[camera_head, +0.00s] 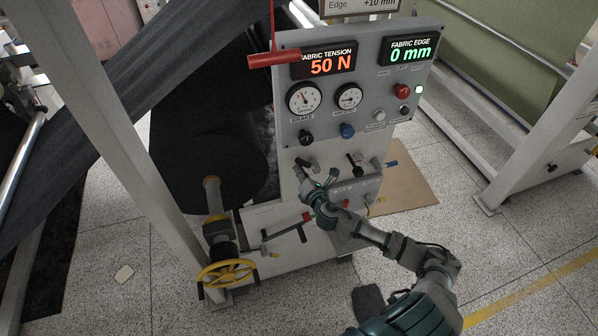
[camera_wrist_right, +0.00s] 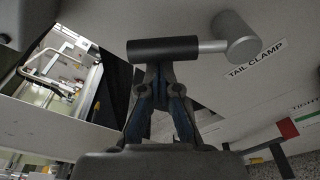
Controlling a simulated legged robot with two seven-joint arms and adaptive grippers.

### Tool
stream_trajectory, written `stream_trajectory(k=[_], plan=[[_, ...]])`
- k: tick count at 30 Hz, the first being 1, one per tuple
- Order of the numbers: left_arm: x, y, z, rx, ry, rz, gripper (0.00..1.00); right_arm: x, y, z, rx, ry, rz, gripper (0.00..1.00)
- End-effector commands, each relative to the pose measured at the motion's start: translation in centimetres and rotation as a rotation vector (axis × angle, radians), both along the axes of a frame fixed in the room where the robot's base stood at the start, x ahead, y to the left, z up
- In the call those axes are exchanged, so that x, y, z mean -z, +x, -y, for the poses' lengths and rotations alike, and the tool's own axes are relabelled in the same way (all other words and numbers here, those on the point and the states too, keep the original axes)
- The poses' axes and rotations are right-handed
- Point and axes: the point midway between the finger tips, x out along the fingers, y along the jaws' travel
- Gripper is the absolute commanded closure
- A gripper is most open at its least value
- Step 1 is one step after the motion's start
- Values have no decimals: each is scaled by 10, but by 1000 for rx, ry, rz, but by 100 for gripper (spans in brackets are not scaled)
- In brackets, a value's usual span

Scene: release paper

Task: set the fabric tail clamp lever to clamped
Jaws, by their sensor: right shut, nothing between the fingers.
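The tail clamp lever shows in the right wrist view as a black cylindrical handle (camera_wrist_right: 165,49) on a metal rod, which runs right to a grey hub (camera_wrist_right: 236,38). A "TAIL CLAMP" label (camera_wrist_right: 256,60) is beside the hub. My right gripper (camera_wrist_right: 160,70) is shut and empty, its fingertips right at the handle's lower side; I cannot tell whether they touch. In the head view my right gripper (camera_head: 314,184) is at the lower panel, just below a small black-handled lever (camera_head: 303,163), which seems to be the same one. My left gripper is not in view.
The grey panel (camera_head: 290,130) carries gauges (camera_head: 304,98), knobs and displays reading 50 N and 0 mm. A second black lever (camera_head: 354,163) is to the right. A red-tipped lever (camera_head: 285,231) and yellow handwheel (camera_head: 226,272) are lower left. A red bar (camera_head: 273,60) hangs before the panel.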

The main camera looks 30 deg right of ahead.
Motion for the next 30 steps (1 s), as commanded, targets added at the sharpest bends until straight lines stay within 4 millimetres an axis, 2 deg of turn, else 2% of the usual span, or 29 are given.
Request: stream_trajectory(k=[17,30], plan=[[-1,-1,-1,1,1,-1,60,-9,-1,7,3,138,34,100],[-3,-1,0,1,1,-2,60,-28,-7,28,4,516,125,100]])
